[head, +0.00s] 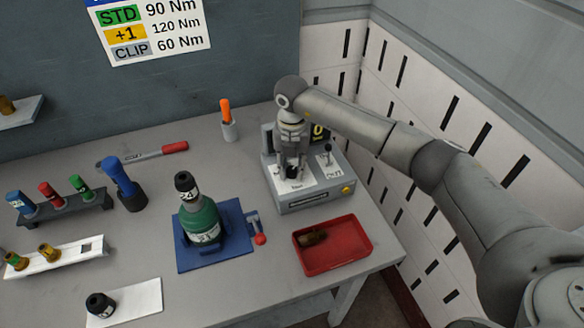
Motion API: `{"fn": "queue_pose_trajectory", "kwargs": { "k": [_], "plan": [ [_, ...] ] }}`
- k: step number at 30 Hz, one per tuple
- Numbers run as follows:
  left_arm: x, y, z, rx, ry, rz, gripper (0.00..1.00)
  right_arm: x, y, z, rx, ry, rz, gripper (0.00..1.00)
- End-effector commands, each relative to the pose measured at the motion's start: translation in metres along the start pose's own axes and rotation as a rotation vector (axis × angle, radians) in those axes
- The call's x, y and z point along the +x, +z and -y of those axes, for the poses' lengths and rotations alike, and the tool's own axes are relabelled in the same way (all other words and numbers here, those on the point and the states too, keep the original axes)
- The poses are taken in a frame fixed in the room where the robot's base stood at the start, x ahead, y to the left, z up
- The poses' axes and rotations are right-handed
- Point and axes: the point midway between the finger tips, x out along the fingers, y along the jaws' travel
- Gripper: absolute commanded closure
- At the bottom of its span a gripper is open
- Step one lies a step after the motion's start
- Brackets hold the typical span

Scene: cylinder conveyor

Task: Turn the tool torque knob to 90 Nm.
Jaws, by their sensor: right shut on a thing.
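The grey torque control box (314,203) stands on the bench at the back right. My right gripper (292,170) points down over the box's left part and is shut on the dark torque knob (292,173), which is mostly hidden by the fingers. The scale around the knob is too small to read. A dark display (319,133) behind the gripper shows a yellow digit that looks like 0; the rest is covered by my arm. A wall sign (150,28) reads STD 90 Nm, +1 120 Nm, CLIP 60 Nm. My left gripper is not in view.
A green-bodied cylinder (203,222) stands on a blue fixture (182,263) left of the box. A red tray (361,250) holds a brown piece. A small lever switch (327,150) is on the box's right part. An orange-handled tool (225,110) stands behind.

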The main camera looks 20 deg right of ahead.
Motion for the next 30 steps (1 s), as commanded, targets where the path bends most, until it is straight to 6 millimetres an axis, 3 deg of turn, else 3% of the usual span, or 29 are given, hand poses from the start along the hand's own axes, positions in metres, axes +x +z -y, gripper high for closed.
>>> {"fn": "queue_pose_trajectory", "kwargs": {
  "k": [18,30],
  "plan": [
    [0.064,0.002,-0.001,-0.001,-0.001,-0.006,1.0,0.004,0.001,0.0,-0.525,0.001,0.005,0.98],
    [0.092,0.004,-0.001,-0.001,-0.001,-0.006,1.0,0.002,0.001,0.0,-0.834,0.001,0.004,0.98]
  ]
}}
